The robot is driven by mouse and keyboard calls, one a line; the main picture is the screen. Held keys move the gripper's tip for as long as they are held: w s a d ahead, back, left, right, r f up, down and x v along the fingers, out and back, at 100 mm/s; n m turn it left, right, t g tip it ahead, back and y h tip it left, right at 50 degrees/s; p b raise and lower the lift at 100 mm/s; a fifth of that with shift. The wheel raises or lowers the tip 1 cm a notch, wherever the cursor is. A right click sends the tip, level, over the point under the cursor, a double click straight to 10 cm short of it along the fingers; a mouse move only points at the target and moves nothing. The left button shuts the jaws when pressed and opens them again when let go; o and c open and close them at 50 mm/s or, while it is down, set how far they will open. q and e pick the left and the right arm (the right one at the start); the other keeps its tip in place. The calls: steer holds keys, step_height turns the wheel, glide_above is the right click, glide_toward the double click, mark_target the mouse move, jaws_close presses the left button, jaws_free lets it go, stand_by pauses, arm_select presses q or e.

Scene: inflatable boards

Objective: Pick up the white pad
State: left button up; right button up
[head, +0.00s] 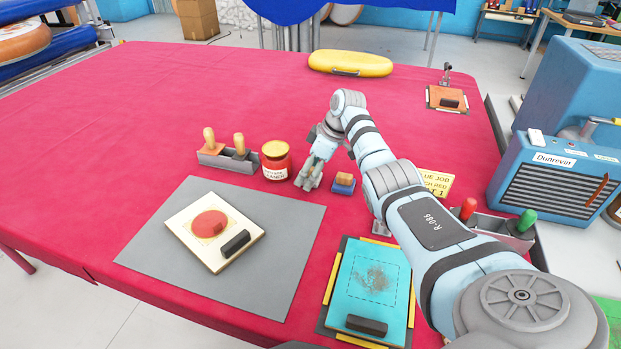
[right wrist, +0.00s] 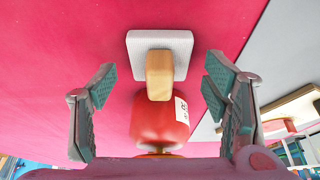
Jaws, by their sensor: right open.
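The white pad (right wrist: 190,42) shows in the right wrist view as a pale square block with a tan handle (right wrist: 159,75) on it. It sits on the red cloth beside the red jar (right wrist: 158,122). My right gripper (right wrist: 158,85) is open, with one finger on each side of the handle and a gap on both sides. In the head view my right gripper (head: 308,182) is low over the table, just right of the red jar (head: 276,160), and hides most or all of the white pad. My left gripper is not in view.
A blue pad with a tan top (head: 343,184) stands right of my gripper. A grey holder (head: 225,160) with two tan-handled tools is left of the jar. A grey mat (head: 285,240) bears a cream board (head: 182,226). A turquoise board (head: 345,290) lies below my arm. The back left cloth is clear.

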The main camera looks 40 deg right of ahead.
steer(key=shift+r, duration=0.1)
steer(key=c, duration=1.2)
step_height(320, 180, up, 20)
steer(key=p, duration=0.4)
